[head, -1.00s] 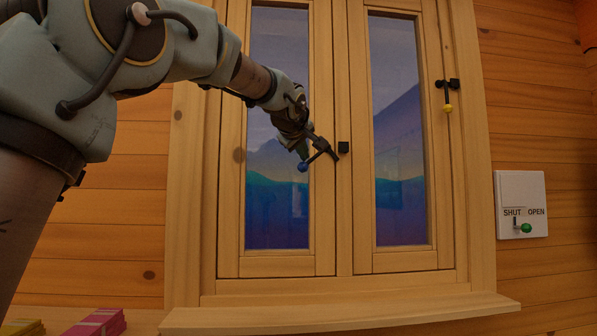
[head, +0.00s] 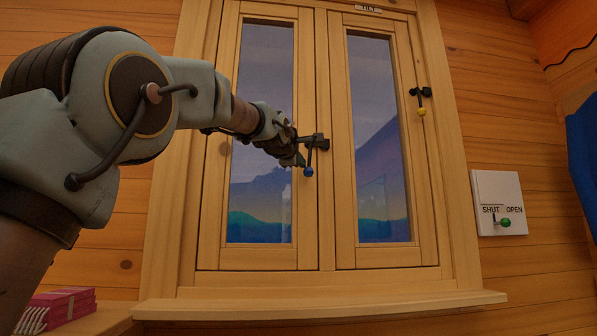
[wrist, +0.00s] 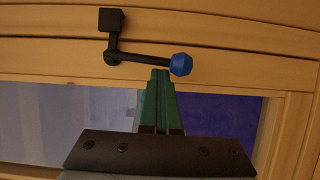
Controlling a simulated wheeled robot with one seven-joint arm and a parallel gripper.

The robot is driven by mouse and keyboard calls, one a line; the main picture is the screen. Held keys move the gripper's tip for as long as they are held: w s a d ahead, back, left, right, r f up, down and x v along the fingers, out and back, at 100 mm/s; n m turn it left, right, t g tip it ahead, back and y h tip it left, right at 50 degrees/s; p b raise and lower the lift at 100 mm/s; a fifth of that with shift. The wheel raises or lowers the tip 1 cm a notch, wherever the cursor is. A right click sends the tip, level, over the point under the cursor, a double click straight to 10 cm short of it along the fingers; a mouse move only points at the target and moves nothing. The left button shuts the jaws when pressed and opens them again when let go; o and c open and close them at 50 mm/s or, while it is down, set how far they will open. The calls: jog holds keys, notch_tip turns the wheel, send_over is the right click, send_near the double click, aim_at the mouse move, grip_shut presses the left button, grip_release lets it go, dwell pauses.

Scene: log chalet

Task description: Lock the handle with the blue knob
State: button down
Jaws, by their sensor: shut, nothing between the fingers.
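The handle with the blue knob (head: 308,172) is on the left window sash, by the middle of the window. Its black lever hangs down almost straight. In the wrist view the blue knob (wrist: 181,64) is at the right end of the lever, and a short black arm runs from the pivot up to a black block (wrist: 110,20). My gripper (head: 299,160) is just left of the knob in the head view. In the wrist view my gripper (wrist: 161,74) is shut and empty, its green fingertips beside the lever near the knob. Whether they touch is unclear.
A yellow-knobbed handle (head: 421,111) is on the right sash's right edge. A white panel (head: 497,190) marked SHUT and OPEN has a green-knobbed lever (head: 505,222). A sill (head: 330,304) juts out below the window. Pink stacked items (head: 60,308) lie at lower left.

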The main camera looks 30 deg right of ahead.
jog(key=shift+s+d+f+n+b, duration=0.1)
jog(key=shift+d+f+n+b, duration=0.1)
jog(key=shift+n+b, duration=0.1)
jog(key=shift+r, duration=0.1)
dwell(0.4)
